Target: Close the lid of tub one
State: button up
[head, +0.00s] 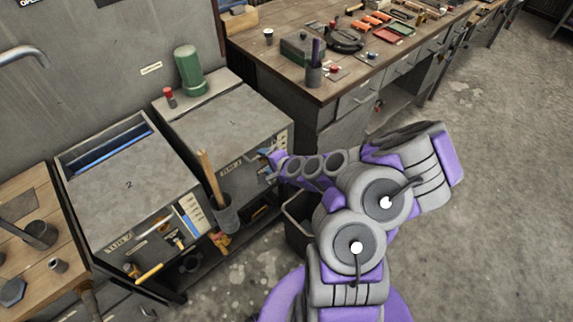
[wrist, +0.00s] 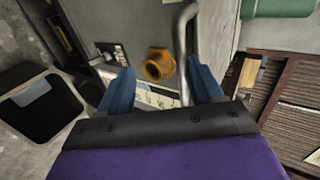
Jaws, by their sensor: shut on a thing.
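The lid appears to lie flat over the top, and no opening shows there. My gripper (head: 271,157) is at the tub's front right edge, below the lid. In the wrist view, my blue fingers (wrist: 160,88) stand on either side of a bent grey metal handle (wrist: 185,45), which runs down between them. The exact contact is hard to see. An orange round part (wrist: 158,66) lies beyond the fingers.
Tub two (head: 125,195) stands to the left, with a blue gap at its back. A green cylinder (head: 190,70) stands behind tub one. A dark bin (head: 300,222) is below my arm. A workbench (head: 300,75) with tools is at the back right. The right floor is clear.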

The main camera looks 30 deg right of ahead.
jog(key=p+v, duration=0.3)
jog(key=p, duration=0.1)
jog(key=shift+s+r, duration=0.1)
jog(key=shift+c, duration=0.3)
jog(key=p+v, duration=1.3)
jog(key=p, duration=0.4)
jog(key=shift+s, duration=0.35)
jog(key=shift+d+r, duration=0.1)
